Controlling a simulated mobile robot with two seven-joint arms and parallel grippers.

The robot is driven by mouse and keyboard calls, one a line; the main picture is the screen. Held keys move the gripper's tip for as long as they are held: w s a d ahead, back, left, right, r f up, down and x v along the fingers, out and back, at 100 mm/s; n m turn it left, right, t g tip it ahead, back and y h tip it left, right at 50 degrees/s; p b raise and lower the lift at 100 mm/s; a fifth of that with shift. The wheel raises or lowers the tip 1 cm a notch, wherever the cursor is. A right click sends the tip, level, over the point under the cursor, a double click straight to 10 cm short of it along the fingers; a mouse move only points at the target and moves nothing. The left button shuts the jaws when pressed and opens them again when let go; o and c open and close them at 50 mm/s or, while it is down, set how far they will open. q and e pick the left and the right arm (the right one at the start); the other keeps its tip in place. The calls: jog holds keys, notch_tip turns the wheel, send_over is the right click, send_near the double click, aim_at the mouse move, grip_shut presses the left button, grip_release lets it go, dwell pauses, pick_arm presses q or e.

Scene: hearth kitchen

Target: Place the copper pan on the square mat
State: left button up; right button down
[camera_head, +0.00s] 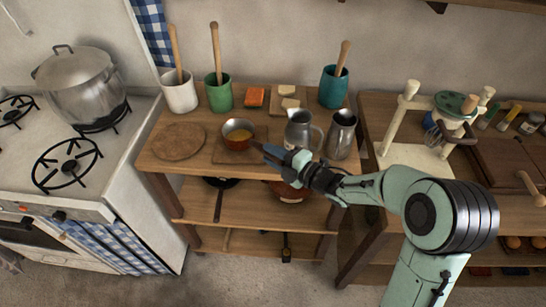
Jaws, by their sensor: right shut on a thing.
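The small copper pan (238,141) is on the wooden table, within the outline of the square mat (222,156). My right gripper (270,152) reaches in from the right and is shut on the copper pan's handle, at the pan's right side. The gripper's fingers hide most of the handle. My left gripper is not in view.
A round mat (178,141) lies left of the square mat. A grey jug (301,131) and a metal pitcher (341,135) stand close on the right. White (180,93), green (219,94) and teal (333,88) utensil pots stand behind. A stove with a large pot (78,82) is at left.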

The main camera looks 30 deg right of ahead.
jog(key=shift+f, duration=0.25)
jog(key=shift+f, duration=0.2)
jog(key=c, duration=0.9)
grip_release()
jog(key=shift+o, duration=0.2)
jog(key=shift+r, duration=0.25)
jog(key=v, duration=1.2)
jog(key=shift+b, duration=0.4)
jog(key=shift+d+f, duration=0.1)
jog(key=shift+f, duration=0.05)
